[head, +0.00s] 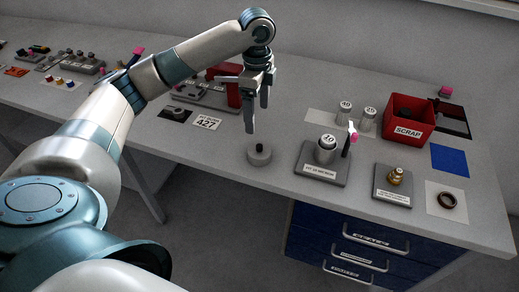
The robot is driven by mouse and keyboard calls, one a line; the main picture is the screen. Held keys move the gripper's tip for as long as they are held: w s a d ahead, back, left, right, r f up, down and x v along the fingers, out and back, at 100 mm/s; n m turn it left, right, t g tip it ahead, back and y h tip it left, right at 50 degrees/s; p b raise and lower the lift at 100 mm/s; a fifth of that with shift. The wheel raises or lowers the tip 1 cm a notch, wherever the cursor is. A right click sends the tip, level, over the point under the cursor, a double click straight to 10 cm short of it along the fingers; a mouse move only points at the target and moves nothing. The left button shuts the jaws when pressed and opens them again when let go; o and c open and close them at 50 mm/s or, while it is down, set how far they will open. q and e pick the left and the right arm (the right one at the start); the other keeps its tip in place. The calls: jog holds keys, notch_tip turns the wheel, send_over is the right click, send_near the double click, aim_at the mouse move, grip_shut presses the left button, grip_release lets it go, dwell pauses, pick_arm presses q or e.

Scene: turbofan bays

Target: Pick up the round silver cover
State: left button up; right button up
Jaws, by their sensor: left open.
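A round silver-grey cover (259,155) with a small raised top lies flat on the grey bench near its front edge. It stands alone, left of a grey square base. My left gripper (257,118) hangs above the cover with its fingers pointing down. Its fingers are apart and nothing is between them. In the picture the fingertips end a little above the cover, and I see no contact. My right gripper is not in view.
Right of the cover is a grey base (320,176) bearing a silver cylinder (326,150). A pink-tipped tool (349,140) stands beside it. Further right are a brass part (396,176), a dark ring (447,200) and a red SCRAP bin (407,118). A 427 card (206,122) lies behind left.

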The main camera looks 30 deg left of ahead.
pick_arm(q)
jog(key=p, duration=0.2)
send_over(259, 145)
jog(key=f, duration=0.8)
jog(key=shift+a+f, duration=0.25)
jog(key=shift+f, duration=0.5)
jog(key=shift+p, duration=0.3)
jog(key=shift+d+f+p, duration=0.15)
jog(key=shift+f+p, duration=0.25)
notch_tip(259, 145, down, 3)
jog(key=shift+d+f+p, duration=0.1)
jog(key=shift+d+p, duration=0.05)
jog(key=shift+p, duration=0.65)
jog(key=shift+f, duration=0.6)
jog(key=c, duration=1.3)
